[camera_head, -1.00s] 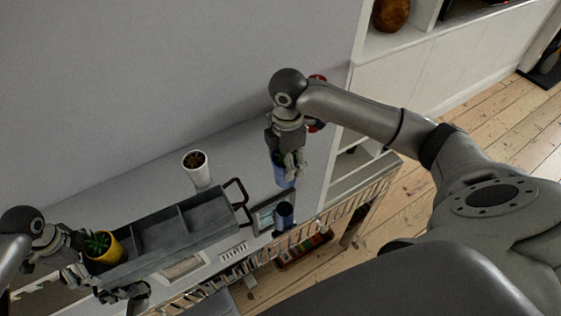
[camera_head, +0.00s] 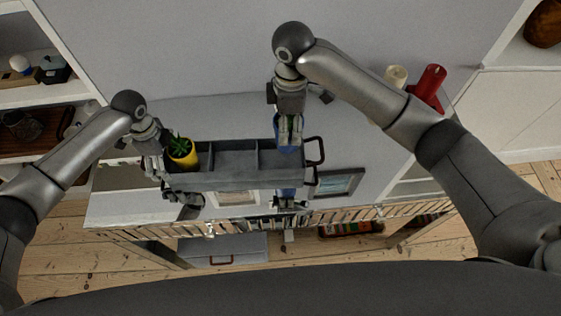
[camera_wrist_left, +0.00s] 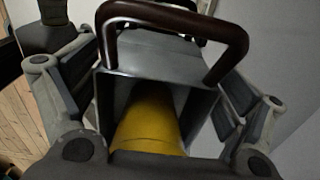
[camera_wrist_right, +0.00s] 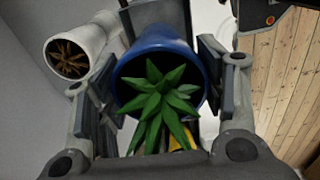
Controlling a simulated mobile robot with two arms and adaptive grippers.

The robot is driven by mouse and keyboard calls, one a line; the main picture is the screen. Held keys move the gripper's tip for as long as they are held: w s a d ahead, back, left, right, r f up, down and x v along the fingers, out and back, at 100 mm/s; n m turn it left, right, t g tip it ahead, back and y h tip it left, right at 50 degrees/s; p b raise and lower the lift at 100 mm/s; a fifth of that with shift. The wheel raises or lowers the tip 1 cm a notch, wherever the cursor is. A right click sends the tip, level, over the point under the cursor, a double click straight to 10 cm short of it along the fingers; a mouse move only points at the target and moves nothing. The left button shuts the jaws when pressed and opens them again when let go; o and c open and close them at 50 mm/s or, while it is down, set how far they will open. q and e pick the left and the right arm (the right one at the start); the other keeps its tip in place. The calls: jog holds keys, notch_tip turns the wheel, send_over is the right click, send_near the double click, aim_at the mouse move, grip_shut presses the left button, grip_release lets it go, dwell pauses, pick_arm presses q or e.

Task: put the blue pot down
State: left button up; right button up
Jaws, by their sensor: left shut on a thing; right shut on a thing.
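The blue pot (camera_head: 279,128) with a spiky green plant is between the fingers of my right gripper (camera_head: 289,143), which is shut on it. It shows upright at the right part of the grey caddy (camera_head: 230,180); whether it touches the caddy's floor I cannot tell. In the right wrist view the blue pot (camera_wrist_right: 158,42) fills the space between the fingers. My left gripper (camera_head: 168,188) is shut on the caddy's left end, beside its dark handle (camera_wrist_left: 228,35). A yellow pot (camera_head: 185,161) with a plant stands in the left compartment.
A white pot (camera_wrist_right: 85,50) with a brown plant is close to the blue pot in the right wrist view. A picture frame (camera_head: 338,183) lies to the right.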

pick_arm(q)
jog(key=shift+f, duration=0.1)
pick_arm(e)
jog(key=shift+w+a+r, duration=0.1)
jog(key=shift+a+r, duration=0.05)
jog(key=shift+a, duration=0.55)
pick_arm(q)
jog(key=shift+a, duration=0.1)
pick_arm(e)
jog(key=shift+a+f, duration=0.2)
notch_tip(320, 180, down, 10)
jog(key=shift+r, duration=0.25)
jog(key=shift+f, duration=0.15)
jog(key=o, duration=1.3)
jog(key=shift+o, duration=0.2)
notch_tip(320, 180, up, 12)
jog(key=shift+r, duration=0.15)
